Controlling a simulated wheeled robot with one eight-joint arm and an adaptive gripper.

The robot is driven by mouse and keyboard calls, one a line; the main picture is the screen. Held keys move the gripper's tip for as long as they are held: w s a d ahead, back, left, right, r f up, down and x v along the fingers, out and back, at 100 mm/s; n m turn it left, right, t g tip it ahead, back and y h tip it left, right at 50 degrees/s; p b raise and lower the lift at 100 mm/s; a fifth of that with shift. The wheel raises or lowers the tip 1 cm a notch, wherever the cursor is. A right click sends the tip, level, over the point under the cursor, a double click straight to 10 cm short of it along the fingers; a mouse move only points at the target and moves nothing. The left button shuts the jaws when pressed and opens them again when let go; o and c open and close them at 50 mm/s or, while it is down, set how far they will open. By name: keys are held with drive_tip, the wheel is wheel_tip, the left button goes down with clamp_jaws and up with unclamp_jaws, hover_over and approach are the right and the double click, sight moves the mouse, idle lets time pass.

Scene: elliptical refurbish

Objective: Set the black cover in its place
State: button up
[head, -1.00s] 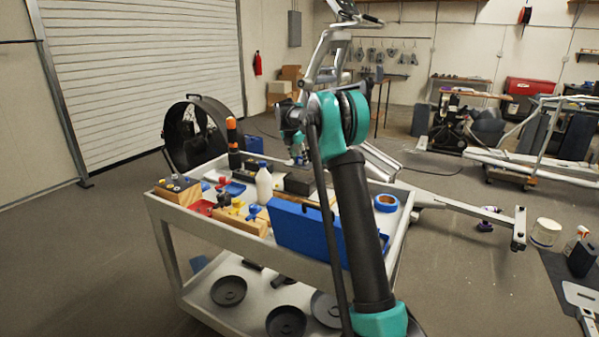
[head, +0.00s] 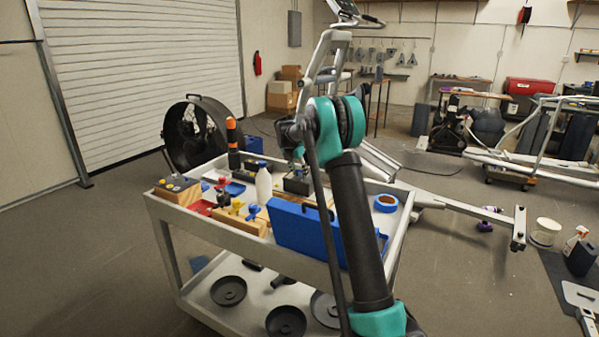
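Several round black dish-shaped pieces lie on the lower shelf of the grey cart: one at the left (head: 228,291), one at the front (head: 286,321) and one at the right, partly behind my arm (head: 323,304). Any of them may be the black cover; I cannot tell which. A dark box-like piece (head: 296,186) stands on the cart top behind the blue case. My gripper (head: 298,158) is small and mostly hidden by my arm, just above this dark piece. I cannot see whether its fingers are open or touching anything.
The cart top (head: 165,208) carries a blue case (head: 297,232), a white bottle (head: 264,185), blue tape (head: 386,203), an orange-topped black tool (head: 232,140) and wooden blocks. The elliptical's frame (head: 455,207) stands behind and right. A black fan (head: 190,135) stands behind left.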

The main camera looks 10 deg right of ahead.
drive_tip(key=o, duration=0.3)
drive_tip(key=v, duration=1.2)
drive_tip(key=shift+r, duration=0.1)
